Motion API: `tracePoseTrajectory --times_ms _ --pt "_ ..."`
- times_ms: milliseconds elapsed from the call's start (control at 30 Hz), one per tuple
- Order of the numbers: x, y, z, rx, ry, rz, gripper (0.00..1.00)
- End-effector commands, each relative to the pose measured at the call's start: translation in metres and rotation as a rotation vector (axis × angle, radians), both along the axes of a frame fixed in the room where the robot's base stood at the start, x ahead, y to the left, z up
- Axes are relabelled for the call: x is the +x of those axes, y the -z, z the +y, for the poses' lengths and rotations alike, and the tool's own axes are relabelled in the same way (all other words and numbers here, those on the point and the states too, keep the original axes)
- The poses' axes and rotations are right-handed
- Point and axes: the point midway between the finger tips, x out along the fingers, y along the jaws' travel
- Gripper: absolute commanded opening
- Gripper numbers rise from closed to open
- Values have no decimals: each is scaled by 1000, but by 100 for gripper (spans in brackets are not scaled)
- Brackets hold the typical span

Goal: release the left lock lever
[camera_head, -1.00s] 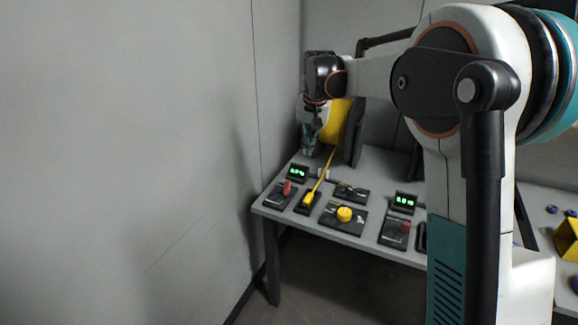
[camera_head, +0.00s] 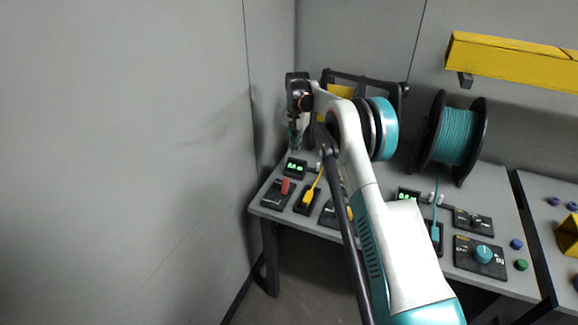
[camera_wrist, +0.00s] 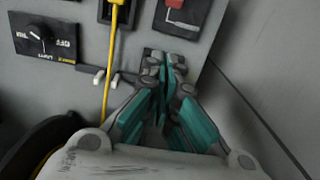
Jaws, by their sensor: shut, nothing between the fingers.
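A red lever handle (camera_head: 285,187) stands on a black base (camera_head: 275,197) at the left end of the grey table. The red handle (camera_wrist: 174,4) also shows at the top of the wrist view, on its black base (camera_wrist: 186,18). No readable label shows which part is the left lock lever. My gripper (camera_head: 294,138) is at the table's back left corner, behind the red handle. In the wrist view its teal fingers (camera_wrist: 165,72) are together and empty, below the red handle and apart from it.
A green-lit display (camera_head: 295,168) stands behind the red lever. A yellow plug with cable (camera_head: 310,194) lies to its right. The wall (camera_head: 200,120) is close on the left. A teal spool (camera_head: 455,137) stands farther right.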

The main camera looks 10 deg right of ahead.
Motion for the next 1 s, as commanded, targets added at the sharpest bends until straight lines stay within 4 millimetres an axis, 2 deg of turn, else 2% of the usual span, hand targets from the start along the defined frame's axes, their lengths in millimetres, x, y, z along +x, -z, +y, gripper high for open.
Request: tracePoseTrajectory --times_ms 133,567,767,1000 --pt "2 8 -1 0 8 10 0" --pt "2 12 0 1 9 10 0" --pt "1 36 0 1 9 10 0" --pt "-1 84 2 1 9 10 0"
